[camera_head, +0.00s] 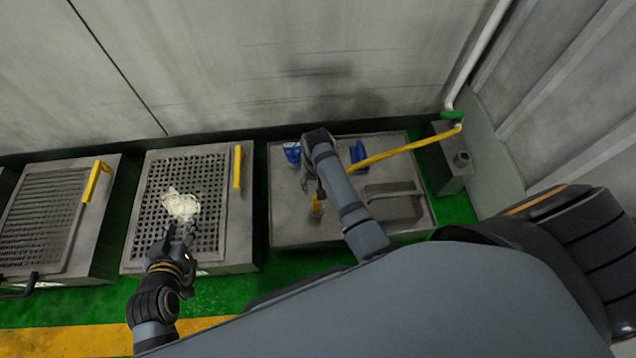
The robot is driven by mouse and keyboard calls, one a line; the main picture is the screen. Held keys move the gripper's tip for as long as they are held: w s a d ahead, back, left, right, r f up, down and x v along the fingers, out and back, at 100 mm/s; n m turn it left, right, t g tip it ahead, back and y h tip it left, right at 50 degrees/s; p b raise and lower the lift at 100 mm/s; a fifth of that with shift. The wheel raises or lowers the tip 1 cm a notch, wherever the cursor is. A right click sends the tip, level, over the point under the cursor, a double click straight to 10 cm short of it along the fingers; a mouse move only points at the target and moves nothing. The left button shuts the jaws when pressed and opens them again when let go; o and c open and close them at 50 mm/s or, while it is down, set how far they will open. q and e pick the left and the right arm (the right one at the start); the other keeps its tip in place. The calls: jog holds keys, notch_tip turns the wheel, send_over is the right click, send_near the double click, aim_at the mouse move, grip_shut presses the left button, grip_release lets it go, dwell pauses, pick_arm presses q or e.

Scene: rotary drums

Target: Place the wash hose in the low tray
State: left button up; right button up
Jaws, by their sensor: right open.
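The yellow wash hose (405,148) runs from the green fitting at the wall pipe leftward over the right metal table, passing behind my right arm. A short yellow upright piece (317,205) shows beside my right gripper; I cannot tell if it belongs to the hose. My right gripper (308,185) is open above the left part of that table, partly hidden by its own wrist. My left gripper (180,232) is at the near side of a pale crumpled clump (182,205) on the middle grate; its finger gap is unclear. I cannot clearly identify the low tray.
The right table (285,225) holds a blue-labelled container (292,152), a blue item (357,152) and a grey raised block (395,205). The middle grated unit (215,255) and left grated unit (45,220) have yellow handles. A grey box (448,165) stands right.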

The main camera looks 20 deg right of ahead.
jog(key=s+d+r+n+t, duration=0.1)
jog(key=s+d+r+t, duration=0.1)
jog(key=r+t, duration=0.3)
jog(key=s+d+r+n+t+y, duration=0.1)
jog(key=s+d+r+n+t, duration=0.1)
jog(key=r+t, duration=0.4)
notch_tip(320, 180, up, 3)
jog(key=shift+s+f+n, duration=0.2)
jog(key=shift+s+n, duration=0.1)
jog(key=shift+s, duration=0.3)
jog(key=shift+d, duration=0.1)
